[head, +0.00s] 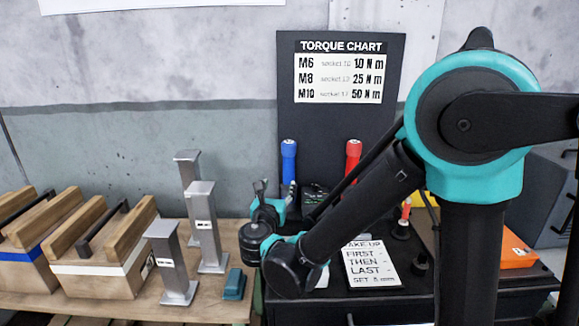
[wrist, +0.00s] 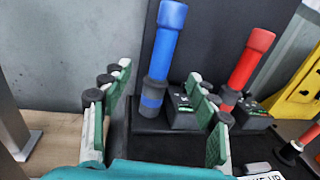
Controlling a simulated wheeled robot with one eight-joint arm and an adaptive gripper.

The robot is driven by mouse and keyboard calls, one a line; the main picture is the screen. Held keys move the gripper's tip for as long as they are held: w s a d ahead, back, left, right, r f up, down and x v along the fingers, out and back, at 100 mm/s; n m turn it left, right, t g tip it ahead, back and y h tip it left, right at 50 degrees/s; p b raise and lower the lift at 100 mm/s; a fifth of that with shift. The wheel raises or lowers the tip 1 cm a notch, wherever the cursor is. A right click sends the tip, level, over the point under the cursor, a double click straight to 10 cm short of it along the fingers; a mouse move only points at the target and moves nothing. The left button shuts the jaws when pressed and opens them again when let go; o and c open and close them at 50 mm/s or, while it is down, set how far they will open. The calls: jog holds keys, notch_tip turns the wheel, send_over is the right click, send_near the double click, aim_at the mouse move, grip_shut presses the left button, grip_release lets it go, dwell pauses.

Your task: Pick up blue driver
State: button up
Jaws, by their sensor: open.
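The blue driver (head: 289,160) stands upright on the black bench in front of the dark chart board. In the wrist view the blue driver (wrist: 168,40) has a blue handle and a dark lower part with a blue band. My gripper (head: 276,191) is open and empty, low in front of the driver. In the wrist view the fingers of my gripper (wrist: 159,78) are spread, with the driver's lower part showing between their tips. I cannot tell the exact distance left to it.
A red driver (wrist: 247,62) stands to the right, and a small black device (wrist: 187,112) sits beside the blue driver. A sign card (head: 371,264) lies in front. Grey metal posts (head: 206,230) and wooden crates (head: 105,265) stand on the left table.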

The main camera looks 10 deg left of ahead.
aim_at(288, 168)
jog(key=w, duration=0.7)
jog(key=w+a, duration=0.1)
jog(key=w, duration=0.2)
jog(key=shift+w, duration=0.25)
jog(key=w, duration=0.4)
jog(key=shift+w+d+f, duration=0.2)
jog(key=shift+w, duration=0.45)
jog(key=shift+c, duration=0.4)
grip_shut()
jog(key=shift+r, duration=0.1)
